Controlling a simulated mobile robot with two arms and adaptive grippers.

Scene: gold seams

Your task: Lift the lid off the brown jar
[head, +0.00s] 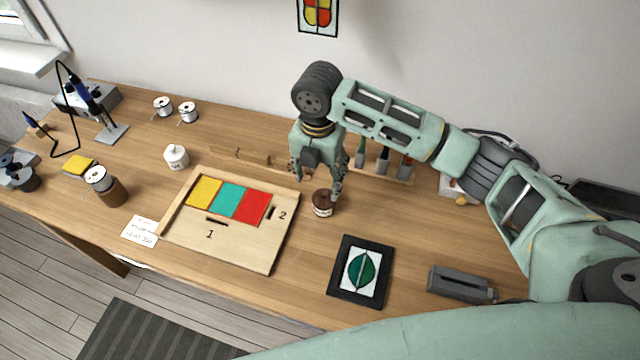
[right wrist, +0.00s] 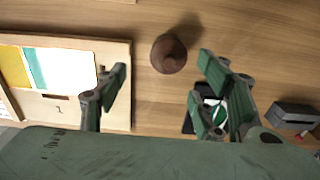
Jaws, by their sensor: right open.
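A small brown jar (head: 322,209) with a pale label stands upright on the table, right of the wooden board. Its brown lid (head: 322,195) is on top. In the right wrist view the round brown lid (right wrist: 168,54) is seen from above and hides most of the jar. My right gripper (head: 318,184) is open and points down over the jar. In the right wrist view its fingertips (right wrist: 163,66) are on either side of the lid, apart from it, with nothing between them held. My left gripper is not in view.
The wooden board (head: 232,250) with yellow, teal and red pieces lies left of the jar. A dark-framed panel (head: 344,291) lies in front, and a grey block-like tool (head: 460,283) at right. A tool rack (head: 398,178) stands behind the gripper. The table right of the jar is clear.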

